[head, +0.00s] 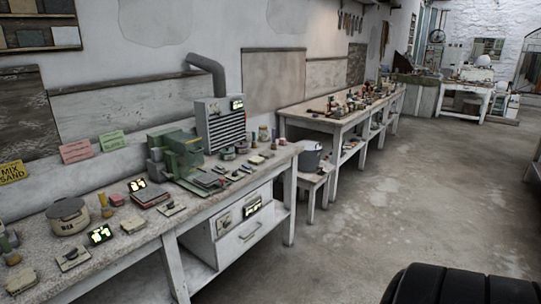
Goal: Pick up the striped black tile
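I cannot make out a striped black tile anywhere in the head view. Small flat pieces lie on the near workbench (150,228), too small to tell any stripes. Among them are two dark pieces with bright yellow-green marks, a front one (101,234) and one farther back (137,185); they look like small displays. Neither of my grippers is in view.
A green machine (178,155) and a grey vented box (221,124) stand on the near bench. A pot (68,216) sits near its left end. A bucket (311,154) stands on a low stool beyond. A cluttered second bench (318,122) follows. The concrete floor (400,195) is open at right.

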